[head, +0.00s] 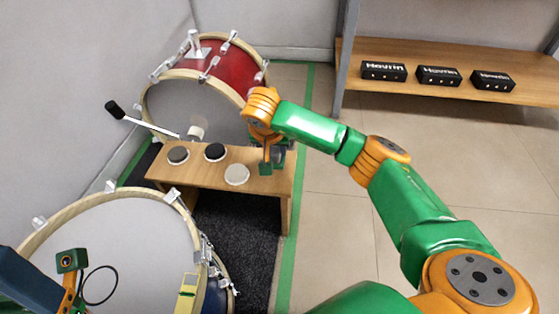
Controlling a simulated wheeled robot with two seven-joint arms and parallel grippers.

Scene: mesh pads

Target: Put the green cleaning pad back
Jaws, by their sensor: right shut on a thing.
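My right gripper (272,166) is over the right end of the small wooden bench (211,179). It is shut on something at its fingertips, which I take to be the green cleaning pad. The pad is small here and merges with the green gripper parts, so I cannot make out its outline or whether it touches the bench. Two dark round pads (214,151) and one pale round pad (237,174) lie on the bench top, left of the gripper. Part of my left gripper (70,262) shows at the bottom left, over the near drum; its fingertips are not clear.
A red drum (227,62) stands behind the bench, with a black-headed beater (116,110) at its left. A large drum (115,245) fills the near left. The tiled floor right of the bench is clear.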

